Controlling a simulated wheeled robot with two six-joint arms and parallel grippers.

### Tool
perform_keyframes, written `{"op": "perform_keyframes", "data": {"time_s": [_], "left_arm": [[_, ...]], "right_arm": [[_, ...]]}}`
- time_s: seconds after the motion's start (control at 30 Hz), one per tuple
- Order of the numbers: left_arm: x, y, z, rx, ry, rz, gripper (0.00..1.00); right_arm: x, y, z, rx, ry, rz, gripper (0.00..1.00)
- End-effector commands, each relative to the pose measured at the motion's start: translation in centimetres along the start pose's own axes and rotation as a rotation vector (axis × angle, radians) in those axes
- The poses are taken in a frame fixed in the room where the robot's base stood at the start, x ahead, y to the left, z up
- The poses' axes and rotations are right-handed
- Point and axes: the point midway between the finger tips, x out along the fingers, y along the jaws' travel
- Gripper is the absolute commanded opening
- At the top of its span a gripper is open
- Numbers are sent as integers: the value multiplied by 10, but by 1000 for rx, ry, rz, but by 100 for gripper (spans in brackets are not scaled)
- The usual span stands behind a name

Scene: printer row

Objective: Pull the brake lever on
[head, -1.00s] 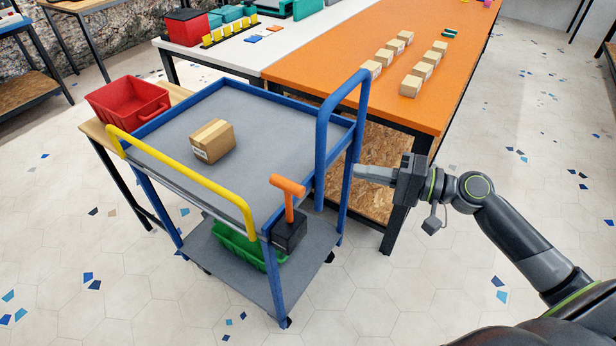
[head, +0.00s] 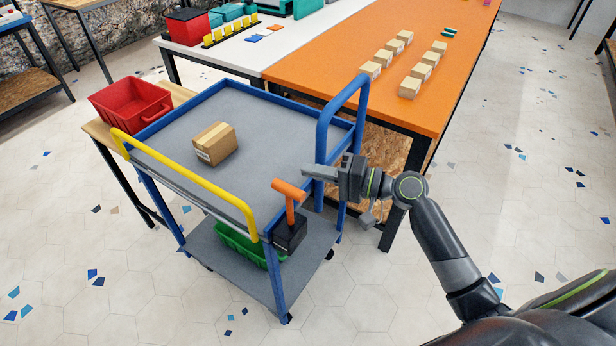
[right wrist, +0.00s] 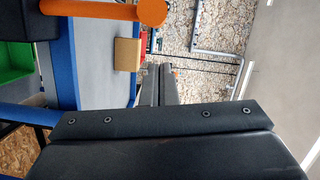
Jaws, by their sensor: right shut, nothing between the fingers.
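The brake lever (head: 289,196) has an orange T-shaped handle and stands upright from a black box (head: 290,234) at the trolley's near right corner. The blue-framed trolley (head: 187,133) has a grey top tray. My right gripper (head: 306,173) is shut and empty, above and to the right of the lever handle, apart from it, close to the trolley's blue handle rail (head: 322,135). In the right wrist view the orange lever handle (right wrist: 108,10) shows at the top left, left of the shut fingers (right wrist: 160,85). My left gripper is not in view.
A cardboard box (head: 214,143) lies on the trolley's top tray. A yellow rail (head: 190,173) runs along the near side. A green crate (head: 240,246) sits on the lower shelf. An orange table (head: 340,62) with several small boxes stands behind right. The floor at front is clear.

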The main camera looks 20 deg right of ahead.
Motion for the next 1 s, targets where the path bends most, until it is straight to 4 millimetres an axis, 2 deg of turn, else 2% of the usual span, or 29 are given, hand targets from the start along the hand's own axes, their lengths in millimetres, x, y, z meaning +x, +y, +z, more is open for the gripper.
{"op": "perform_keyframes", "data": {"time_s": [0.1, 0.3, 1.0], "left_arm": [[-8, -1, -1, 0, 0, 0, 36], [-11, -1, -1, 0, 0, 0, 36], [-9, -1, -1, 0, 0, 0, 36]], "right_arm": [[3, -2, 16, 5, 1, 0, 0], [5, 0, 27, 2, 1, 1, 0], [6, -1, 31, -48, 1, 13, 0]]}}
